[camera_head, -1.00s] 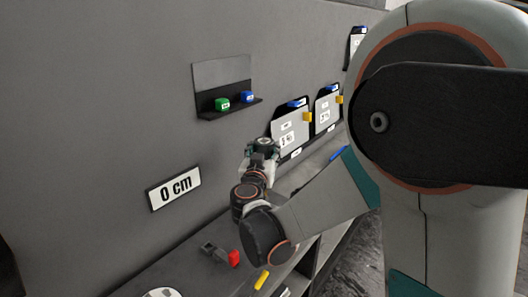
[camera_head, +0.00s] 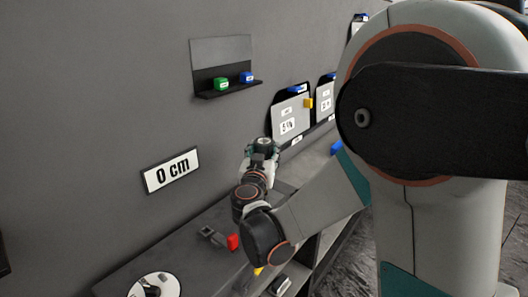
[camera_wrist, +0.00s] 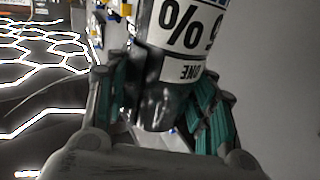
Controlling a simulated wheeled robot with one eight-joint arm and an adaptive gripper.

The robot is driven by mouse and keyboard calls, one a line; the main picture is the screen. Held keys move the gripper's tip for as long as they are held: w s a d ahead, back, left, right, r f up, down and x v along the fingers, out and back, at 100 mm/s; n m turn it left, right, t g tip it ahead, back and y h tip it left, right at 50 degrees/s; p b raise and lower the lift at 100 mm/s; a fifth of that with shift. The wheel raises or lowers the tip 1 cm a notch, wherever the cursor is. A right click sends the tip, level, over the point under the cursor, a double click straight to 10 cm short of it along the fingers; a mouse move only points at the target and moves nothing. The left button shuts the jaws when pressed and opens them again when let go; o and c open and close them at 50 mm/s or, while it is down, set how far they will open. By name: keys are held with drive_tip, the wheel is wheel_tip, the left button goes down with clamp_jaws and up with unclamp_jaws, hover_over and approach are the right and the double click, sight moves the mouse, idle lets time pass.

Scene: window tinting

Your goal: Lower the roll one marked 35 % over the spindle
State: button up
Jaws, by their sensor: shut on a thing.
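The dark roll one (camera_wrist: 160,98) fills the middle of the wrist view, its white label upside down with "ONE", a "%" sign and part of a number showing. My gripper (camera_wrist: 165,115) is shut on it, with a green-padded finger on each side. In the head view my gripper (camera_head: 262,152) is up near the wall, and the roll's dark top (camera_head: 264,143) shows between the fingers. I cannot make out a spindle for certain; a white disc (camera_head: 166,282) with a dark part on it lies on the bench at the lower left.
The dark bench (camera_head: 180,250) holds a grey tool (camera_head: 212,236) and a red block (camera_head: 233,242). A wall shelf (camera_head: 228,88) holds a green block (camera_head: 221,84) and a blue block (camera_head: 247,77). Boards (camera_head: 291,115) hang behind my gripper.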

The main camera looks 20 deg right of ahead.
drive_tip(key=shift+f+b, duration=2.05)
drive_tip(key=shift+f, duration=0.6)
drive_tip(key=shift+f, duration=0.15)
drive_tip(key=o, duration=1.4)
